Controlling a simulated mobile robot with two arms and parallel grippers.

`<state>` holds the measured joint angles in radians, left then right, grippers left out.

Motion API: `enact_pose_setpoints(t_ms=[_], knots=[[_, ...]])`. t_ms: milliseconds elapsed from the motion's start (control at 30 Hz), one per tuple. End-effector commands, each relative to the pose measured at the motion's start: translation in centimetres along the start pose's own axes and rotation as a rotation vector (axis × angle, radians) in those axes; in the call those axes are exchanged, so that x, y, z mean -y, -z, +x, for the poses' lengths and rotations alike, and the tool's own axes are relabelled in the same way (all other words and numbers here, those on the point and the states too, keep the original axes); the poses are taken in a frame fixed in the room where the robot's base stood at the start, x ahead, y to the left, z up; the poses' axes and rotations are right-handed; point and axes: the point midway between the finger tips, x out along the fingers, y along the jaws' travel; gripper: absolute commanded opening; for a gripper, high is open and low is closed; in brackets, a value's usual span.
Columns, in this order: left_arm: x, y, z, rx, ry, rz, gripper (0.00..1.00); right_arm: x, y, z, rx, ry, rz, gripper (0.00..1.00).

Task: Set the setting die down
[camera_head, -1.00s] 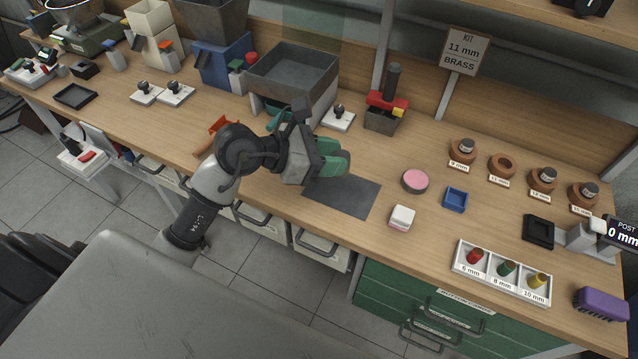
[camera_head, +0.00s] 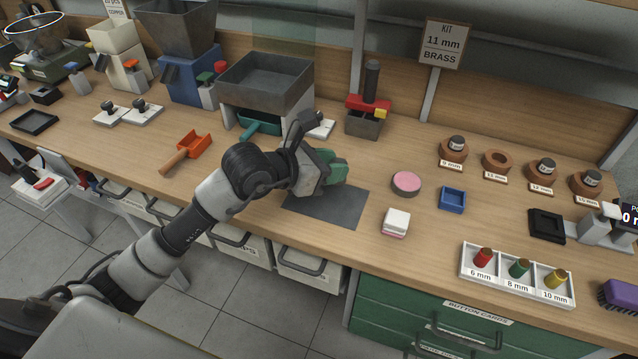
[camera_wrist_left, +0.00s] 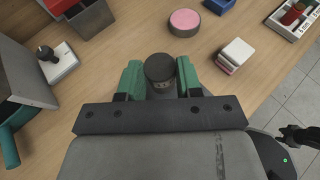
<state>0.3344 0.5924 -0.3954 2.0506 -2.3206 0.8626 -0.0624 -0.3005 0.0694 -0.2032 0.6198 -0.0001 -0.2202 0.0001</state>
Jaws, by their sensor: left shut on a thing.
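My left gripper (camera_head: 332,168), with green fingers, is over the far part of the dark grey mat (camera_head: 325,207) on the bench. In the left wrist view, its fingers (camera_wrist_left: 161,82) are shut on the setting die (camera_wrist_left: 160,70), a dark round-topped cylinder with a grey body. The die is hidden behind the fingers in the head view. Its lower end is hidden, so I cannot tell whether it touches anything.
A pink-topped round tin (camera_head: 406,183), a white block (camera_head: 396,222) and a blue tray (camera_head: 452,199) stand right of the mat. Wooden holders stand behind; the 11 mm one (camera_head: 497,161) is empty. An orange scoop (camera_head: 190,150) lies left.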

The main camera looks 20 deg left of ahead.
Motion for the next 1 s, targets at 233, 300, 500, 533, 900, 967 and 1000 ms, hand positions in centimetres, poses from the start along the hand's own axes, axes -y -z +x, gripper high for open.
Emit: enact_pose_setpoints(t_ms=[233, 300, 500, 533, 900, 967, 1000], knots=[[-1.0, 2.0, -1.3, 0.003, 0.001, 0.001, 0.01, -0.5, -0.1, -0.1, 0.002, -0.007, -0.003, 0.43], [-1.1, 2.8, -1.0, 0.002, 0.001, -0.001, 0.01, -0.7, -0.2, -0.2, 0.002, -0.008, -0.003, 0.43], [-1.1, 5.2, 0.1, 0.003, 0.001, 0.000, 0.01, -1.0, -0.2, -0.3, 0.003, -0.013, -0.002, 0.43], [-1.1, 5.4, 0.1, 0.003, 0.000, 0.000, 0.01, -1.1, -0.2, -0.3, 0.003, -0.013, -0.002, 0.43], [-1.0, 5.9, 0.4, 0.004, 0.001, 0.001, 0.01, -1.1, -0.2, 0.0, 0.002, -0.014, -0.001, 0.43], [-1.0, 5.9, 0.3, 0.002, 0.001, 0.001, 0.41, -1.1, -0.2, -0.1, 0.002, -0.014, -0.001, 0.43], [-1.0, 5.9, 0.3, 0.002, 0.001, 0.001, 0.47, -1.1, -0.2, -0.1, 0.002, -0.014, -0.001, 0.43]])
